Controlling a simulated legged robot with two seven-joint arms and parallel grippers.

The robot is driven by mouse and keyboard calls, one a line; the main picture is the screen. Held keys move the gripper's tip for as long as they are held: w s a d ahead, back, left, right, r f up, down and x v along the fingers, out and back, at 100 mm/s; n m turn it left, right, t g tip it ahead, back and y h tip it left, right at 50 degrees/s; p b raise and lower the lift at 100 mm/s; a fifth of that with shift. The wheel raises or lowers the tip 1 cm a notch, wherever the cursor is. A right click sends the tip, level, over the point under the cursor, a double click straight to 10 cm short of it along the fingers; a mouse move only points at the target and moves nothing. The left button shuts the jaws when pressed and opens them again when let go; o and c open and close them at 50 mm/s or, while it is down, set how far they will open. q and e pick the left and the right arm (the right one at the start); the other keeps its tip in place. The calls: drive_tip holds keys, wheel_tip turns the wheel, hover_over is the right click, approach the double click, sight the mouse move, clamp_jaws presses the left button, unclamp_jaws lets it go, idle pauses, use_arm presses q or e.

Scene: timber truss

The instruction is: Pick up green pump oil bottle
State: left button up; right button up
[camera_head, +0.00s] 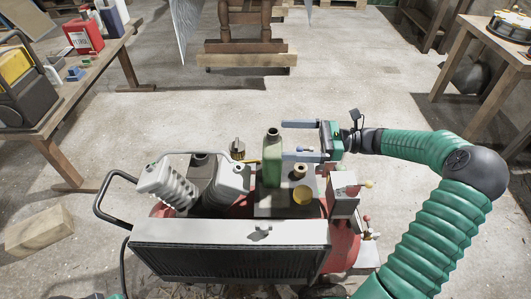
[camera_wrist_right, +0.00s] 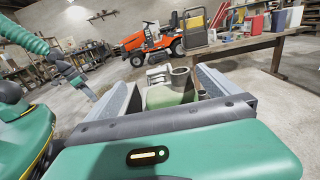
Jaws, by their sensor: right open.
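The green pump oil bottle (camera_head: 272,162) stands upright on the flat top of the compressor, its dark neck at the top. My right gripper (camera_head: 283,140) comes in from the right with its two fingers open, pointing left at the bottle's upper part. In the right wrist view the green bottle (camera_wrist_right: 168,95) shows between the two grey fingers, beyond the palm. I cannot tell whether a finger touches it.
The compressor (camera_head: 230,235) has pale cylinders, a black handle at left, and small yellow and brown parts beside the bottle. A workbench (camera_head: 75,90) stands at left and another table (camera_head: 480,50) at right. The concrete floor behind is mostly free.

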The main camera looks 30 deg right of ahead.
sight(263, 161)
drive_tip(key=f+b, duration=0.7)
drive_tip(key=w+f+b, duration=0.1)
drive_tip(key=f+b, duration=0.2)
drive_tip(key=shift+w+a+f, duration=0.1)
drive_tip(key=shift+f, duration=0.15)
drive_tip(key=b+x, duration=0.4)
drive_tip(key=x, duration=0.3)
drive_tip(key=shift+w+f, duration=0.1)
drive_tip(key=shift+w, duration=0.05)
drive_tip(key=shift+a, duration=0.1)
use_arm(q)
drive_tip(key=s+x, duration=0.3)
drive_tip(key=x, duration=1)
drive_tip(key=shift+w+f, duration=0.5)
drive_tip(key=shift+f, duration=0.25)
use_arm(e)
drive_tip(key=c, duration=1.6)
drive_tip(key=shift+r, duration=0.3)
drive_tip(key=shift+c, duration=0.2)
